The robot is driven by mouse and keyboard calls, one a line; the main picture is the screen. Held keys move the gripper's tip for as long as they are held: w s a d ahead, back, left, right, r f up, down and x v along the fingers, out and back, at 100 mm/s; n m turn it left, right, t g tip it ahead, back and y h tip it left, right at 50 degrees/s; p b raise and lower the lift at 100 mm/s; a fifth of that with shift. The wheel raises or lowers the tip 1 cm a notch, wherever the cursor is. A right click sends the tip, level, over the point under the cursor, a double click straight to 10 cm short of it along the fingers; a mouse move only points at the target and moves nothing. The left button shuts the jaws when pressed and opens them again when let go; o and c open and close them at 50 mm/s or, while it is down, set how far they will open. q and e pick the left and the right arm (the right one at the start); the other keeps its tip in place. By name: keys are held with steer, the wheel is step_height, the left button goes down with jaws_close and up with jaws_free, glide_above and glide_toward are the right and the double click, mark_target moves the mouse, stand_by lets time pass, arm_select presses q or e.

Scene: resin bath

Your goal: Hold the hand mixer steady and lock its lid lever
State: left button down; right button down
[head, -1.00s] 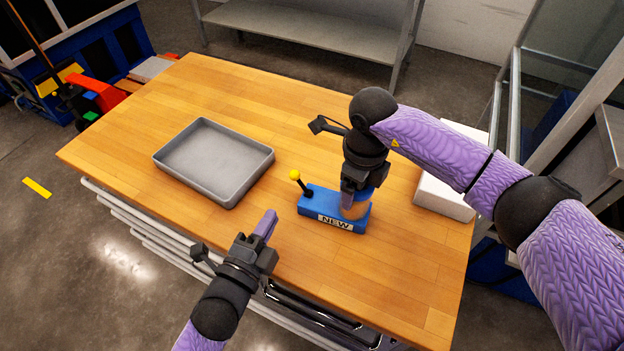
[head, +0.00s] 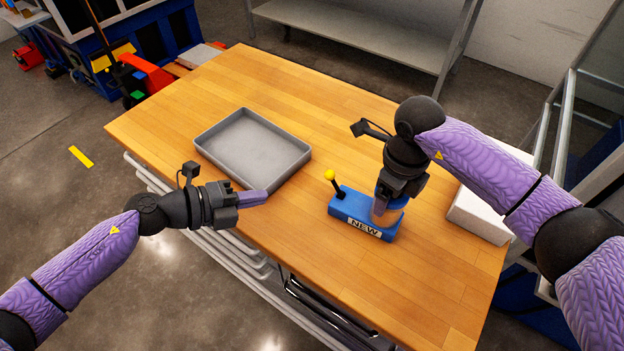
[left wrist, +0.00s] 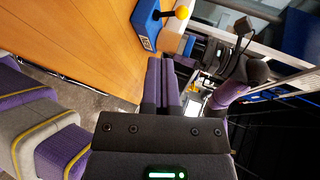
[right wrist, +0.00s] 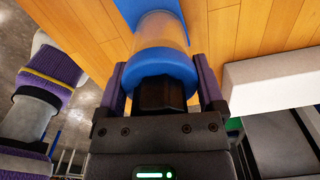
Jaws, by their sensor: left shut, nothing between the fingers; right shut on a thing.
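The hand mixer has a blue base (head: 350,207) with a "NEW" label and stands on the wooden table. Its lever, a black stick with a yellow knob (head: 330,174), rises from the base's left end; the knob also shows in the left wrist view (left wrist: 182,12). My right gripper (head: 388,203) comes from above and is shut around the mixer's upright, whose clear body (right wrist: 160,30) and blue collar (right wrist: 160,66) show in the right wrist view. My left gripper (head: 265,197) is shut and empty, left of the lever and apart from it, near the table's front edge.
A grey tray (head: 208,146) lies on the table behind my left gripper. A white box (head: 478,218) stands right of the mixer. The wooden top (head: 340,100) is clear behind the mixer.

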arm_select(q)
glide_toward(333, 182)
steer(key=f, duration=0.1)
steer(key=w+f, duration=0.1)
steer(key=f, duration=0.1)
steer(key=shift+w+d, duration=0.3)
steer(key=shift+d, duration=0.05)
steer(key=shift+w+d+r, duration=0.15)
steer(key=shift+w+d, duration=0.2)
steer(key=shift+d, duration=0.25)
steer(key=shift+w+d+r, duration=0.1)
steer(key=shift+w+d, duration=0.25)
steer(key=shift+d, duration=0.2)
steer(key=shift+w+d+r, duration=0.1)
steer(key=shift+w+d, duration=0.2)
steer(key=shift+d, duration=0.25)
